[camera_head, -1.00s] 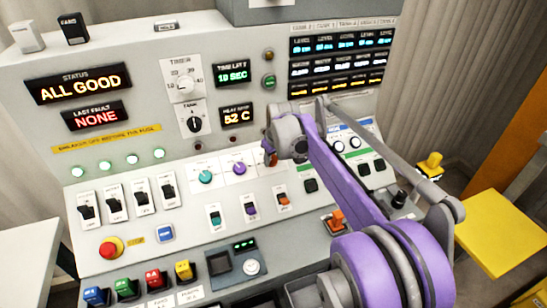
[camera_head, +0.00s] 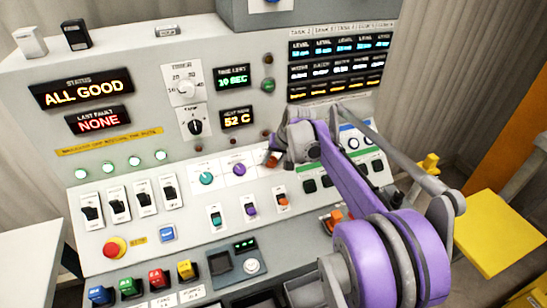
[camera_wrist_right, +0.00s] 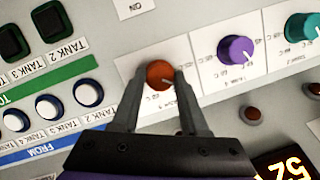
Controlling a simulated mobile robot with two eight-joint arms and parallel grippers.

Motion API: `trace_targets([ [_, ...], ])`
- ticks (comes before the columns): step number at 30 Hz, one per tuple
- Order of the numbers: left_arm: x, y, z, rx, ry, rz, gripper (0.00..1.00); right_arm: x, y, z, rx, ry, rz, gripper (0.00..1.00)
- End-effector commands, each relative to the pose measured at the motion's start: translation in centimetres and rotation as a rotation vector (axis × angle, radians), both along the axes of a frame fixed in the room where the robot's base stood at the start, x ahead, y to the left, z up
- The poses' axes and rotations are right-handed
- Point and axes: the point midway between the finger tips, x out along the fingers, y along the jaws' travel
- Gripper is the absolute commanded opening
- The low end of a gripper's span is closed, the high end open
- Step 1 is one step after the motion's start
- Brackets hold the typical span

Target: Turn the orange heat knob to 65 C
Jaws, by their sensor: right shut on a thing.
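The orange heat knob (camera_wrist_right: 160,75) sits on a white plate with a printed scale in the right wrist view. The fingers of my right gripper (camera_wrist_right: 157,82) are on both sides of it and shut on it. The white pointer mark on the knob points toward the lower right in that view. In the head view, the orange knob (camera_head: 271,160) is mostly hidden by my right gripper (camera_head: 269,153). The heat display (camera_head: 237,119) reads 52 C. My left gripper is not in view.
A purple knob (camera_wrist_right: 236,51) and a teal knob (camera_wrist_right: 302,27) stand beside the orange one. Blue-ringed buttons (camera_wrist_right: 88,93) and dark square buttons (camera_wrist_right: 58,19) are on the other side. Small coloured toggle switches (camera_head: 249,208) are below the knobs in the head view.

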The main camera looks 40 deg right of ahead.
Motion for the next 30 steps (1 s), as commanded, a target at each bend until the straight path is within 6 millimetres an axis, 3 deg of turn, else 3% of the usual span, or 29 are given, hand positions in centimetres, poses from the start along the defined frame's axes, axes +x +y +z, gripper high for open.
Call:
trace_targets([
  [30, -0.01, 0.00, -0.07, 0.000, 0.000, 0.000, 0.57, -0.31, -0.13, -0.24, 0.574, -0.185, -0.756, 0.00],
])
